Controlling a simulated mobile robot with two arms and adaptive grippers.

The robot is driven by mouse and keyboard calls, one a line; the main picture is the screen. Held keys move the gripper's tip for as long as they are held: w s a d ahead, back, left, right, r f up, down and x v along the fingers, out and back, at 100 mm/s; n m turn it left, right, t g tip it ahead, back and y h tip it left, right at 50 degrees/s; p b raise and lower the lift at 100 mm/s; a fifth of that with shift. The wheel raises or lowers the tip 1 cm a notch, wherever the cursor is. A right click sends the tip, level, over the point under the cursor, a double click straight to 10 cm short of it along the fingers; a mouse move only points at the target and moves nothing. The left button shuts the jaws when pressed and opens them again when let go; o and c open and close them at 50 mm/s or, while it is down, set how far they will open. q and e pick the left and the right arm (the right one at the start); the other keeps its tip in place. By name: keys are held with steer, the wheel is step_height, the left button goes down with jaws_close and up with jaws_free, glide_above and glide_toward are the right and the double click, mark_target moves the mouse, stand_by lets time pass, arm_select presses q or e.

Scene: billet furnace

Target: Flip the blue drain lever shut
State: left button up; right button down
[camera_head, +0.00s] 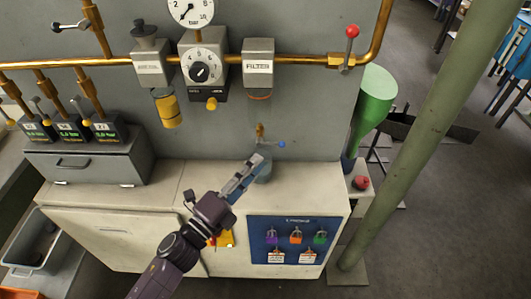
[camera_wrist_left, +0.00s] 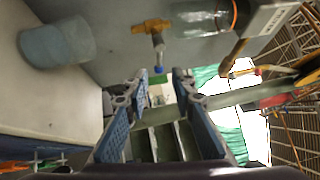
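The brass drain valve (camera_head: 259,130) sticks out of the grey panel below the filter. Its lever points right and ends in a blue tip (camera_head: 281,145). In the left wrist view, the brass valve (camera_wrist_left: 150,27) is at the top and the blue lever tip (camera_wrist_left: 158,66) shows just beyond the gap between my fingertips. My left gripper (camera_head: 256,161) is below and slightly left of the lever. In the wrist view its two fingers (camera_wrist_left: 161,76) stand apart with nothing between them, and no contact with the lever shows. My right gripper is not in view.
A translucent cup (camera_head: 265,174) stands under the valve, partly hidden by my gripper; it also shows in the wrist view (camera_wrist_left: 58,43). The filter (camera_head: 258,62) hangs above. A red-knobbed lever (camera_head: 351,32) and green funnel (camera_head: 374,95) are right. A padlock board (camera_head: 297,240) is below.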

arm_select(q)
steer(key=shift+v, duration=1.4)
